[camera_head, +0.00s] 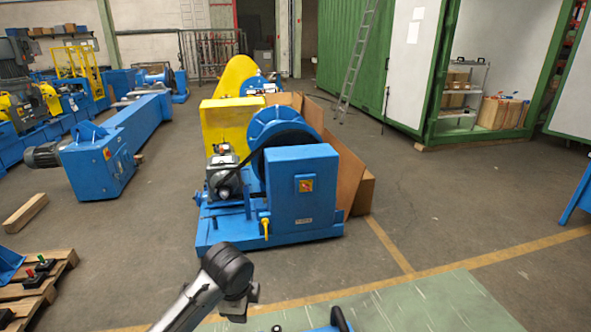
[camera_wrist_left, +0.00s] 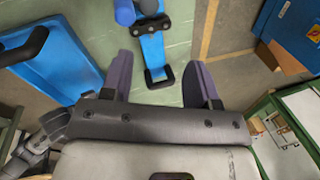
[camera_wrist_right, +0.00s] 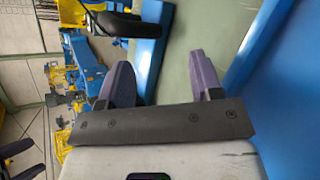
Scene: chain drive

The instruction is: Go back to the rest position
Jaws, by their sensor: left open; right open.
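In the left wrist view my left gripper (camera_wrist_left: 160,75) has its two purple fingers apart with nothing between them. Beyond them lie a pale green surface (camera_wrist_left: 190,20) and a blue part with a dark square end (camera_wrist_left: 158,78). In the right wrist view my right gripper (camera_wrist_right: 158,72) also has its fingers apart and empty. Beyond it are a pale green surface (camera_wrist_right: 188,30) and a blue upright part (camera_wrist_right: 150,50). In the head view a grey arm link with a dark rounded joint rises at the bottom centre; I cannot make out either gripper's fingers there.
A blue machine (camera_head: 305,195) with a large wheel and yellow guard (camera_head: 225,125) stands mid-floor. A green mat or tabletop (camera_head: 430,305) is at the bottom right. A pallet (camera_head: 35,290) is at lower left. A ladder (camera_head: 357,60) leans on the green container.

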